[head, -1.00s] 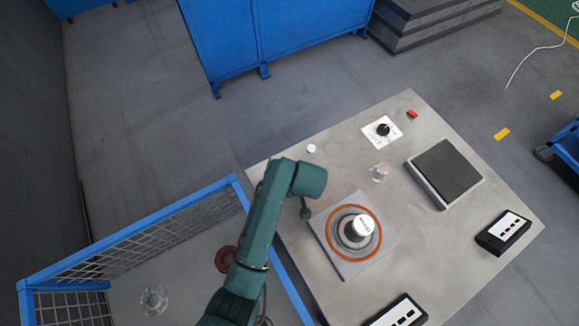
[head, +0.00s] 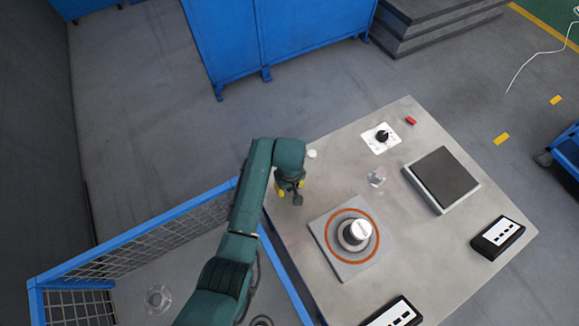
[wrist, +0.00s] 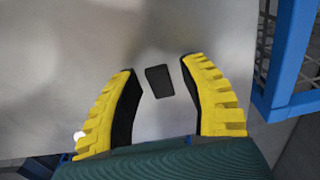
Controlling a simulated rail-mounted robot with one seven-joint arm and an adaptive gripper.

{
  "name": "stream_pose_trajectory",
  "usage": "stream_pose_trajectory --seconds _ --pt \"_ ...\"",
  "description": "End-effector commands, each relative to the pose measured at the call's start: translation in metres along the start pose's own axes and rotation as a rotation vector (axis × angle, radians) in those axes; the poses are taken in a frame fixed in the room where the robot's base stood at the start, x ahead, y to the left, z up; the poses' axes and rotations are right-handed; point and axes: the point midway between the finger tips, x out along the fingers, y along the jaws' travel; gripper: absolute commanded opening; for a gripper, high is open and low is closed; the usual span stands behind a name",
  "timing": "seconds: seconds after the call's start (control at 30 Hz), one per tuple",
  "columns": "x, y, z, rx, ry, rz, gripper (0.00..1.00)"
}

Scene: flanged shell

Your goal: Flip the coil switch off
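A black knob on a white plate (head: 381,137) sits near the far corner of the table, with a small red part (head: 411,121) beside it. No label is readable, so I cannot tell which of these is the coil switch. My gripper (head: 289,187) hangs over the table's left edge, well to the left of both. In the wrist view its yellow fingers (wrist: 159,68) are spread apart over grey surface. A small dark rectangle (wrist: 159,81) shows between them; I cannot tell what it is. Neither knob nor red part is recognisable there.
A square plate with an orange ring (head: 330,257) bears a white-topped cylinder (head: 357,231). A clear glass piece (head: 377,177), a dark-topped box (head: 444,178) and black panels (head: 497,234) stand on the table. A blue mesh-sided crate (head: 150,235) stands at left.

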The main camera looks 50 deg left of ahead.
Motion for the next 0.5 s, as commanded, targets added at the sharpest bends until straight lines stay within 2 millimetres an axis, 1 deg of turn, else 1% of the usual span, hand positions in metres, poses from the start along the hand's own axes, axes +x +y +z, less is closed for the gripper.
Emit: stream_pose_trajectory --seconds 0.33,0.43,0.5 --pt "-0.005 0.002 -0.001 0.0 0.004 0.004 0.5" --pt "-0.018 0.002 -0.002 0.0 0.006 0.005 0.5" --pt "-0.032 0.002 -0.002 0.0 0.007 0.007 0.5"
